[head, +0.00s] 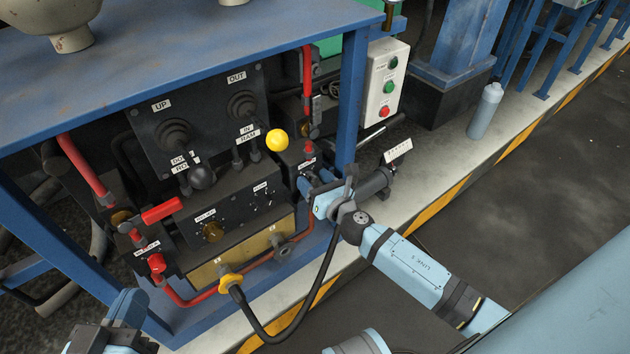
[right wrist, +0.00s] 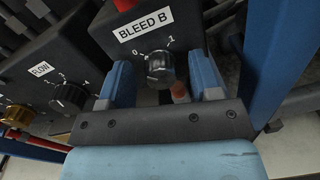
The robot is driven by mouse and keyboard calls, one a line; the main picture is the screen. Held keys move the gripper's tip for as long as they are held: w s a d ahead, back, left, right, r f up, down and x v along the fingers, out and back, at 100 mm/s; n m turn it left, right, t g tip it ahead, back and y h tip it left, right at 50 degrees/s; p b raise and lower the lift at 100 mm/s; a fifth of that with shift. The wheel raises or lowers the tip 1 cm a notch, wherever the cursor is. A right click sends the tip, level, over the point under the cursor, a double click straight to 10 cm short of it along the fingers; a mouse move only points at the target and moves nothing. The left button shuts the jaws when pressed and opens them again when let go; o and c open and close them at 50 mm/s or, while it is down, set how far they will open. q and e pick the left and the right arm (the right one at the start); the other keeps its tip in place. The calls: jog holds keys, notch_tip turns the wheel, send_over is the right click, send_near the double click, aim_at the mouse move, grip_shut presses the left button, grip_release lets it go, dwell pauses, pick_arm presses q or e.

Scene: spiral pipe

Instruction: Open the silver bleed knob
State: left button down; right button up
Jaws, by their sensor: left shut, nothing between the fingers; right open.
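The silver bleed knob (right wrist: 160,67) is on the front of a dark box under a white BLEED B label (right wrist: 143,27) in the right wrist view. Marks 0 and 1 are printed above it; its exact setting is unclear. My right gripper (right wrist: 164,75) is open, with one blue finger on each side of the knob. I cannot tell whether the fingers touch it. In the head view my right gripper (head: 311,187) is at the BLEED B box (head: 296,159) and hides the knob. My left gripper (head: 127,306) is shut and empty at the lower left.
A black FLOW knob (right wrist: 69,96) and a brass knob (right wrist: 16,115) sit left of the bleed box. A blue frame post (head: 350,90) stands close to my right gripper.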

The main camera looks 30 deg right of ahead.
jog(key=c, duration=0.9)
jog(key=shift+c, duration=0.2)
